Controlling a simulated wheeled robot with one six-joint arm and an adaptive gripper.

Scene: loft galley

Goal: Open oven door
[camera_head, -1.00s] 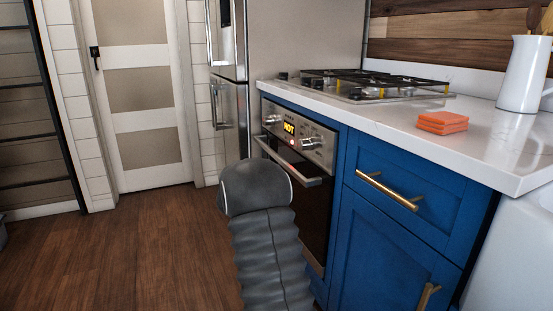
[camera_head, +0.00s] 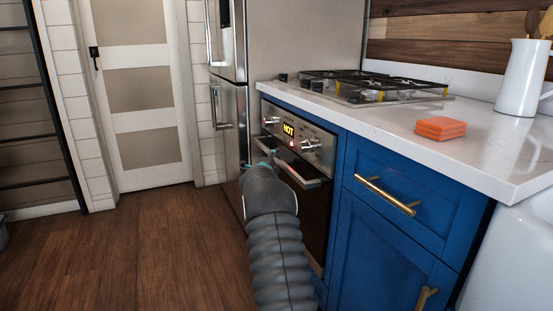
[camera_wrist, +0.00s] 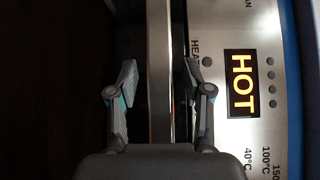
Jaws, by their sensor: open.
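The oven (camera_head: 300,150) is set in the blue cabinets, and its dark door (camera_head: 316,215) looks shut. A metal bar handle (camera_head: 303,179) runs across the door's top; it also shows upright in the wrist view (camera_wrist: 160,60). My gripper (camera_head: 264,162) is at the handle, mostly hidden by my arm in the head view. In the wrist view my gripper (camera_wrist: 162,78) is open, with one finger on each side of the handle and gaps to it visible. The oven panel (camera_wrist: 240,150) shows a lit HOT display (camera_wrist: 242,84).
A blue drawer with a brass handle (camera_head: 388,195) is right of the oven. A steel fridge (camera_head: 230,110) stands left.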

